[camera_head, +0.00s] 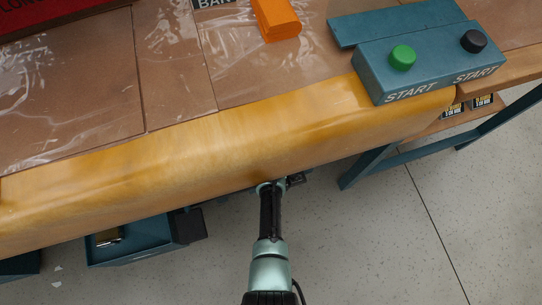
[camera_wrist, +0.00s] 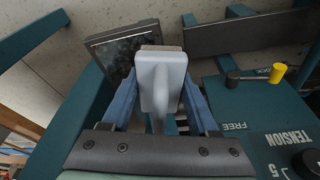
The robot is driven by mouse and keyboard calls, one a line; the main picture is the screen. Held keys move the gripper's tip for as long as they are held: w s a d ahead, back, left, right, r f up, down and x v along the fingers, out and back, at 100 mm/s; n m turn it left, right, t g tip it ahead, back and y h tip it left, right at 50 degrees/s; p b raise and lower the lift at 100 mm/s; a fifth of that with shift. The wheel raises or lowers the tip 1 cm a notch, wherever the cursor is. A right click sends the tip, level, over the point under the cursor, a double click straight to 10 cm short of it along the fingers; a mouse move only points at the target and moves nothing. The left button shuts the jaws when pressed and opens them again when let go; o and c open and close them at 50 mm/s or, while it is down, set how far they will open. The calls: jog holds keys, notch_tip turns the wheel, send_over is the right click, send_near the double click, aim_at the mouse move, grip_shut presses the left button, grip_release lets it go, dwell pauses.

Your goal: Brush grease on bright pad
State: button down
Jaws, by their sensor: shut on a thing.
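In the wrist view my gripper (camera_wrist: 158,100) has its two blue fingers closed on a pale grey brush (camera_wrist: 160,78). The brush has a flat, wide body with a brownish strip at its far end. Beyond it, to the left, a tilted dark-framed plate (camera_wrist: 122,48) has a mottled grey face; I cannot tell whether the brush touches it. I cannot tell whether this plate is the bright pad. In the head view my arm reaches up to the bench's front edge, and the fingers and brush cannot be made out. A small shiny piece (camera_head: 108,237) lies in a blue unit below the bench.
In the wrist view a teal panel marked FREE and TENSION (camera_wrist: 262,112) carries a yellow-tipped lever (camera_wrist: 256,75) at right. A dark bar (camera_wrist: 245,33) stands behind. In the head view the yellow bench edge (camera_head: 200,155) and a START button box (camera_head: 430,70) lie above my arm.

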jog(key=shift+r+p, duration=0.85)
jog(key=shift+r, duration=0.4)
notch_tip(320, 180, up, 3)
jog(key=p, duration=0.3)
jog(key=shift+r, duration=0.1)
jog(key=shift+s, duration=0.1)
